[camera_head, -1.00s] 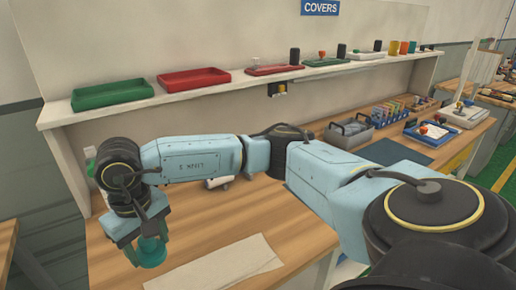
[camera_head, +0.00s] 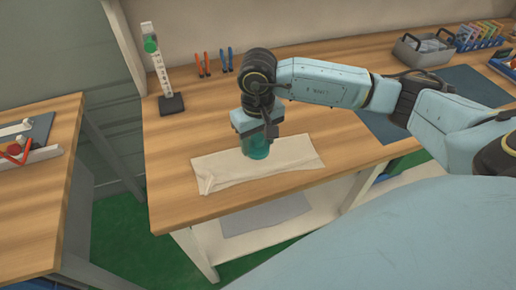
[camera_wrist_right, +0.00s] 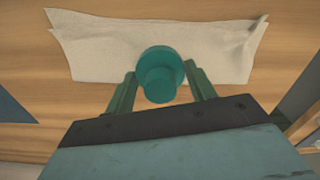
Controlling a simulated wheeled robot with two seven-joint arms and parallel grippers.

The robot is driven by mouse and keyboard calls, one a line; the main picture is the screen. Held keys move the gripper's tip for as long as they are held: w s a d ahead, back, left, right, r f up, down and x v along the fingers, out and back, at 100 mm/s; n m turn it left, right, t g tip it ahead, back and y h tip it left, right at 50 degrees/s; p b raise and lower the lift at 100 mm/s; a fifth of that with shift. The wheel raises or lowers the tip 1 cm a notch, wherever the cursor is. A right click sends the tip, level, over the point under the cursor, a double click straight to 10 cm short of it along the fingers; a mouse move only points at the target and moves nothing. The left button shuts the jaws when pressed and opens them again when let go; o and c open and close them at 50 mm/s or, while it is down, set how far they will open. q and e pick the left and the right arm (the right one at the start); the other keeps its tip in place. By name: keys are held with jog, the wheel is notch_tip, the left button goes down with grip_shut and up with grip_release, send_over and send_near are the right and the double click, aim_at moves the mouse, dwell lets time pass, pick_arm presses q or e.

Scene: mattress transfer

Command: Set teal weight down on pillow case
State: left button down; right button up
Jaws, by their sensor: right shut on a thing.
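The teal weight (camera_head: 256,148) is a short cylinder with a narrower knob on top. In the right wrist view the teal weight (camera_wrist_right: 162,73) sits between the two green fingers of my right gripper (camera_wrist_right: 162,88), which is shut on it. In the head view my right gripper (camera_head: 257,136) points down over the pillow case. The pillow case (camera_head: 215,172) is a cream cloth lying flat on the bench, with a small fold at its left front corner. The weight is over the cloth; whether it touches is hard to tell. My left gripper is not in view.
A stand with a scale and green knob (camera_head: 160,70) is at the bench's back left, beside red pliers (camera_head: 203,64) and blue pliers (camera_head: 225,60). A grey bin (camera_head: 424,50) and a dark mat (camera_head: 385,122) lie to the right. Another bench (camera_head: 40,215) is at left.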

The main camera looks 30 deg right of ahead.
aim_at(258, 151)
notch_tip(258, 151, down, 4)
jog(key=shift+r, duration=0.2)
jog(key=shift+f+b, duration=0.6)
jog(key=shift+b, duration=0.2)
jog(key=o, duration=1.3)
jog(key=shift+r, duration=0.1)
jog(key=shift+r+p, duration=0.25)
jog(key=shift+p, duration=0.2)
notch_tip(258, 151, up, 13)
jog(key=shift+f+p, duration=0.2)
jog(key=shift+p, duration=0.1)
